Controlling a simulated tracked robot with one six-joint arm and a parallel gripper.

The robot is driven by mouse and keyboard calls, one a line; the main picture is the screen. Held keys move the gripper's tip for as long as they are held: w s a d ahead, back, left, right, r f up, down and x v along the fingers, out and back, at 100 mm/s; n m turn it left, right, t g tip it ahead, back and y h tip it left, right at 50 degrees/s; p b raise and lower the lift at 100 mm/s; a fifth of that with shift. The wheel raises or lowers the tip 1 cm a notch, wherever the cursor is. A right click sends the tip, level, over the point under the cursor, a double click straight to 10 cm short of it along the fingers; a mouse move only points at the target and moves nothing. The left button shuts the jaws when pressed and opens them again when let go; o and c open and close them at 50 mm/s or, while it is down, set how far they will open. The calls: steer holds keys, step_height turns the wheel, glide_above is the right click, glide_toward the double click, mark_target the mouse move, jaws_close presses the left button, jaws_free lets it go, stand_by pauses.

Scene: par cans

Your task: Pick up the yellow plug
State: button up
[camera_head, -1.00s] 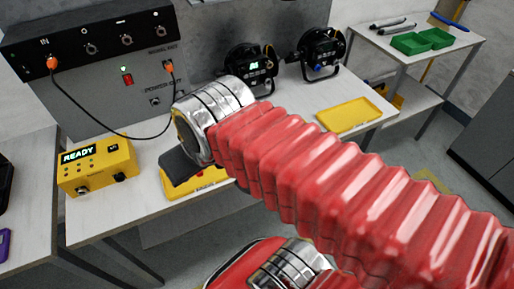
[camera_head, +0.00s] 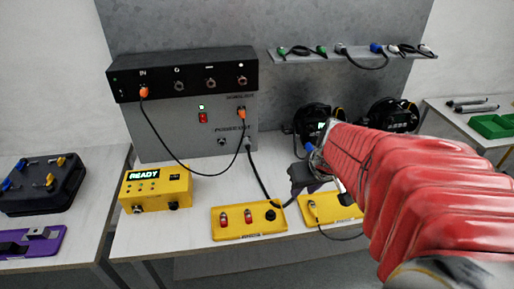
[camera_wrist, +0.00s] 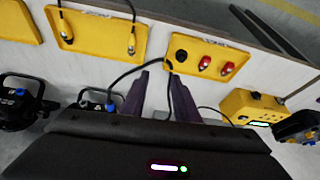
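My gripper (camera_head: 303,178) hangs over the front of the bench, above the gap between two yellow panels. In the wrist view its two dark fingers (camera_wrist: 163,72) stand apart, with a black cable passing behind or between them; I see nothing gripped. I cannot single out a plug that is surely the yellow one. Small yellow pieces (camera_head: 50,180) sit in the black case at the left, too small to identify. Orange plugs (camera_head: 144,92) are in the rack unit.
A yellow panel (camera_head: 233,232) with two red connectors and a black one lies left of my gripper. A yellow READY box (camera_head: 155,190) stands further left. Black par cans (camera_head: 392,116) stand behind my arm. A wall shelf (camera_head: 300,55) holds several cables with coloured plugs.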

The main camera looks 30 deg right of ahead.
steer(key=s+d+f, duration=0.1)
steer(key=d+f, duration=0.2)
steer(key=d, duration=0.4)
steer(key=shift+d+f+m, duration=0.25)
steer(key=shift+m, duration=0.15)
steer(key=shift+f, duration=0.1)
glide_above(314, 206)
steer(key=s+a, duration=0.1)
steer(key=s, duration=0.1)
steer(key=shift+s+f, duration=0.2)
steer(key=shift+f, duration=3.7)
steer(key=shift+f, duration=0.1)
steer(key=shift+x, duration=2.5)
steer(key=shift+d, duration=0.2)
jaws_close()
